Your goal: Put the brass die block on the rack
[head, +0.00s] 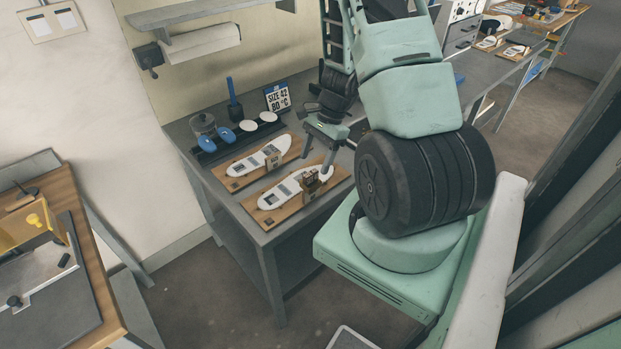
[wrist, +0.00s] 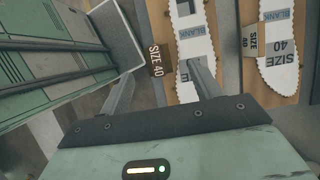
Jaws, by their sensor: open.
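I cannot pick out the brass die block or its rack for certain in either view. My gripper (head: 317,161) is open and empty, pointing down over the near wooden board (head: 250,205) on the grey bench. That board bears a white insole blank (head: 277,194) and a small brown upright block (head: 311,181). In the wrist view my gripper (wrist: 162,72) has its fingers spread, with a brown SIZE 40 label (wrist: 155,61) between them; I cannot tell whether they touch anything. One finger covers part of the blank (wrist: 194,45).
A second board (head: 232,184) with a blank lies behind. Farther back are a dark holder with blue and white pads (head: 248,126), a glass jar (head: 203,124) and a SIZE 42 sign (head: 277,97). A yellow fixture (head: 32,227) stands on the left table. Floor shows between the tables.

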